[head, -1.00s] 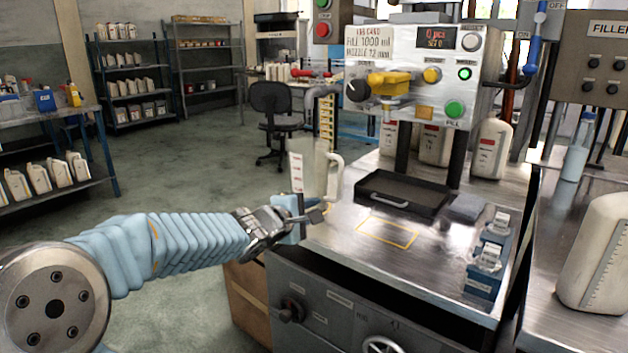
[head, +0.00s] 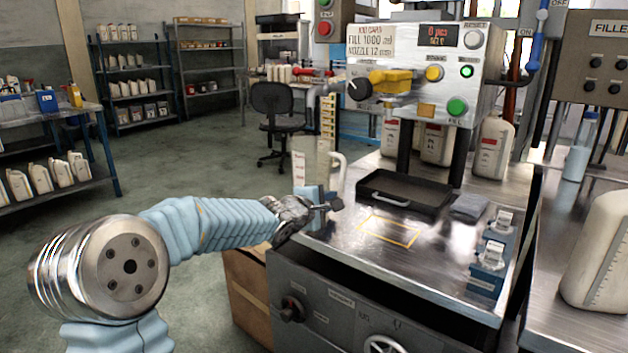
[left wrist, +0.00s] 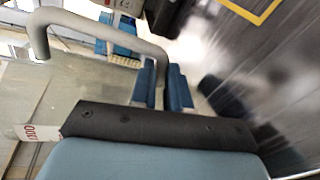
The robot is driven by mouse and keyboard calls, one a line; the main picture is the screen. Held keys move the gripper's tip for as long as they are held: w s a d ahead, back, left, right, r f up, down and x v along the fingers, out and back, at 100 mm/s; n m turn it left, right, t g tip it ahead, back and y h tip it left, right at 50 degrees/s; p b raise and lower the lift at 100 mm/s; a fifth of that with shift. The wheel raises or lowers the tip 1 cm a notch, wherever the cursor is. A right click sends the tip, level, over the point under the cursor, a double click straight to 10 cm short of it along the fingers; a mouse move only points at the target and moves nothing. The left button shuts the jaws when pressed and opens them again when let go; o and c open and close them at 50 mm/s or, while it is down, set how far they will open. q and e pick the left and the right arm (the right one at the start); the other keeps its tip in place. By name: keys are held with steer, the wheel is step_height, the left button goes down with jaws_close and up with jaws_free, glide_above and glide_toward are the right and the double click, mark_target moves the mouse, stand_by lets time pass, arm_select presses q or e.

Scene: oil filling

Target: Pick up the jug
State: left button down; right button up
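The jug (head: 311,166) is tall and translucent with a pale handle (head: 338,172) on its right side. It stands upright at the left edge of the metal bench in the head view. My left gripper (head: 327,200) is low at the jug's handle side and covers part of its lower body. In the left wrist view, the jug's clear wall (left wrist: 85,85) fills the left and its handle (left wrist: 100,32) curves down toward the space between the blue fingertips (left wrist: 161,88). The fingers are apart. Whether they touch the handle is unclear. My right gripper is not in view.
A dark tray (head: 404,192) lies behind a yellow outlined square (head: 390,232) on the bench. The filling machine (head: 425,75) stands above it. Two small blue-based containers (head: 490,255) are at the bench's right. A large white canister (head: 600,250) stands on the right table.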

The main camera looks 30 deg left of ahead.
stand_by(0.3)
arm_select(q)
steer(key=shift+r+p, duration=0.4)
steer(key=shift+r, duration=0.8)
steer(key=shift+s+a+r, duration=0.1)
steer(key=shift+s+r, duration=0.45)
steer(key=f+v, duration=0.2)
steer(key=v, duration=0.6)
steer(key=s+f+v, duration=0.1)
steer(key=v, duration=0.7)
steer(key=shift+s+f, duration=0.2)
steer(key=shift+f, duration=0.1)
